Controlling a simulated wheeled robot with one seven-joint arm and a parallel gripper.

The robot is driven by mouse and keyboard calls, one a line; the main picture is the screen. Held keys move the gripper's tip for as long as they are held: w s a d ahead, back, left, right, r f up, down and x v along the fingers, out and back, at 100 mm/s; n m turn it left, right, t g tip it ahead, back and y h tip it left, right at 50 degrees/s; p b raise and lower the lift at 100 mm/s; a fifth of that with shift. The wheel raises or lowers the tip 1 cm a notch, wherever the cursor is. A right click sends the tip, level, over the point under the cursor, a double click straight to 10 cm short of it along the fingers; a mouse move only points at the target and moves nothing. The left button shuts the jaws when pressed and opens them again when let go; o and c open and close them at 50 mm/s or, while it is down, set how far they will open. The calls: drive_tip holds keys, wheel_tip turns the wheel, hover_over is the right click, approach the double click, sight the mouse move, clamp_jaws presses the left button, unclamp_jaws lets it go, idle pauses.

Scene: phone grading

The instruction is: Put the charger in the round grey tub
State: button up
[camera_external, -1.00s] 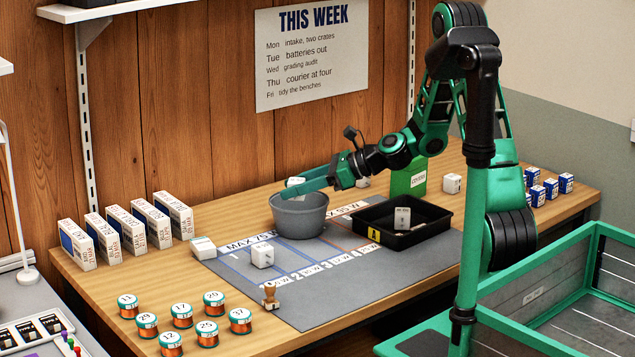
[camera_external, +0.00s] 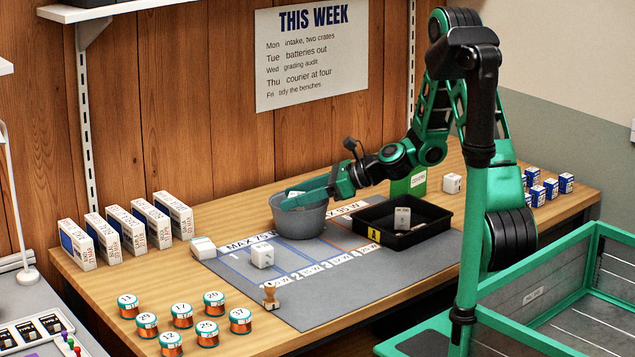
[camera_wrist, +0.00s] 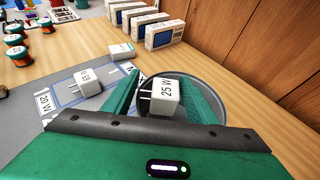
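The white charger marked 25 W (camera_wrist: 167,97) sits between the fingers of my gripper (camera_wrist: 160,85), its prongs pointing left in the wrist view. My gripper (camera_external: 286,203) looks shut on it, and the charger (camera_external: 294,194) moves with the fingers. The round grey tub (camera_external: 300,222) stands at the back of the grey mat. My fingertips and the charger are at the tub's mouth, about rim height. In the wrist view the tub's rim (camera_wrist: 217,97) curves behind the charger. The tub's floor is hidden.
A second white charger (camera_external: 262,256) lies on the mat (camera_external: 330,300). A black tray (camera_external: 420,239) with a white charger stands right of the tub. A green box (camera_external: 409,183) is behind it. Spools (camera_external: 182,316), a stamp (camera_external: 270,296) and upright boxes (camera_external: 132,233) are left.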

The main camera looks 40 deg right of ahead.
drive_tip(key=shift+o, duration=0.7)
drive_tip(key=shift+r, duration=0.55)
drive_tip(key=v, duration=1.2)
drive_tip(key=s+d+f+n+g+h, duration=0.1)
drive_tip(key=s+d+n+g+h, duration=0.15)
drive_tip(key=s+n, duration=0.35)
drive_tip(key=s+d+f+n+g+h, duration=0.1)
drive_tip(key=s+f+n+g+h, duration=0.15)
drive_tip(key=s+n, duration=0.4)
drive_tip(key=s+d+r+n+g+h, duration=0.2)
drive_tip(key=s+d+r+n, duration=0.1)
drive_tip(key=s, duration=0.7)
drive_tip(key=s+d+r+n+g+h, duration=0.2)
drive_tip(key=s+d+r+n, duration=0.1)
drive_tip(key=s, duration=0.7)
drive_tip(key=shift+s+d+n+g, duration=0.3)
drive_tip(key=shift+d+n+g, duration=0.1)
drive_tip(key=shift+d+n, duration=0.6)
